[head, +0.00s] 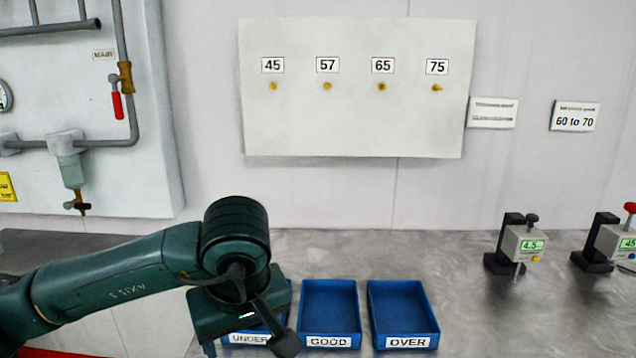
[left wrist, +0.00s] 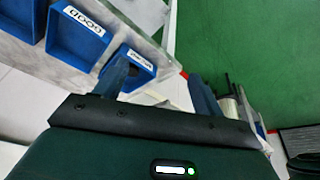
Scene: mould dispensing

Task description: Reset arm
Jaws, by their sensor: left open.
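My left arm comes in from the left in the head view. Its gripper (head: 246,345) hangs over the front of the blue UNDER tray (head: 281,322) and hides much of that tray. In the left wrist view the two fingers (left wrist: 160,86) stand apart with nothing visible between them. There, one finger overlaps the UNDER tray (left wrist: 142,67); contact cannot be told. My right gripper is not in view.
The blue GOOD tray (head: 330,300) and OVER tray (head: 402,304) look empty. Two gauges, one reading 4.5 (head: 529,246) and another (head: 617,243), stand at right. A wall board (head: 355,120) bears numbers 45, 57, 65 and 75. The counter between trays and gauges is clear.

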